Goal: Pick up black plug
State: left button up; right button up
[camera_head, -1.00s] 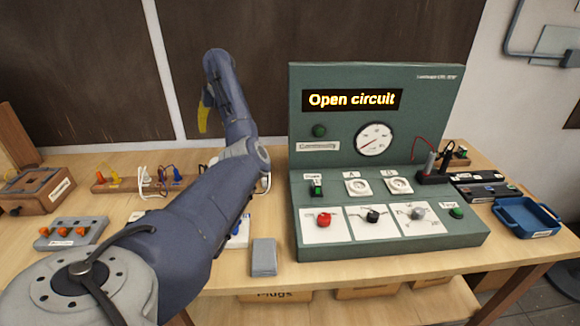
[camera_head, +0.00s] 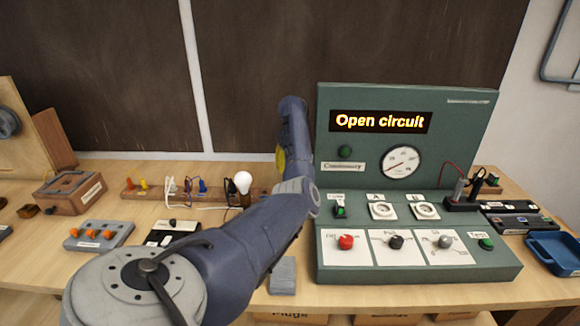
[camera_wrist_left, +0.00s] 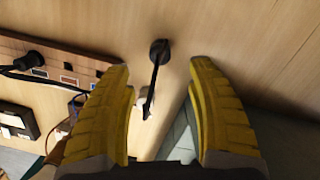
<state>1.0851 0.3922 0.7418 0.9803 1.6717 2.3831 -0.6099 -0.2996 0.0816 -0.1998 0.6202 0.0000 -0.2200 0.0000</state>
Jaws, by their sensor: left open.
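In the left wrist view my left gripper (camera_wrist_left: 160,66) is open, its two yellow fingers apart with nothing held between them. A black piece with a round dark head and thin black stem (camera_wrist_left: 159,52) shows in the gap, just beyond the fingertips; I cannot tell whether it is the plug. Another black plug-like piece with a cord (camera_wrist_left: 30,62) is at the wooden rack at left. In the head view a small dark piece (camera_head: 231,185) sits on the rack beside the bulb. There my left gripper (camera_head: 280,160) shows only as a yellow sliver behind my arm. My right gripper is out of view.
The wooden rack (camera_head: 130,190) holds yellow, white and blue connectors. A white bulb (camera_head: 243,182) stands beside my arm. The green test panel (camera_head: 415,262) reads "Open circuit". A grey block (camera_head: 283,276) lies in front, and a blue tray (camera_head: 556,250) is at right.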

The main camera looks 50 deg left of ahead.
pick_arm(q)
jog(key=shift+w+a+f, duration=0.1)
jog(key=shift+a+f, duration=0.05)
jog(key=shift+f, duration=1.3)
jog(key=shift+a+f, duration=0.15)
jog(key=shift+f, duration=1.25)
jog(key=shift+w+a+f, duration=0.1)
jog(key=shift+a+f, duration=0.05)
jog(key=shift+f, duration=1.3)
jog(key=shift+o, duration=0.2)
grip_shut()
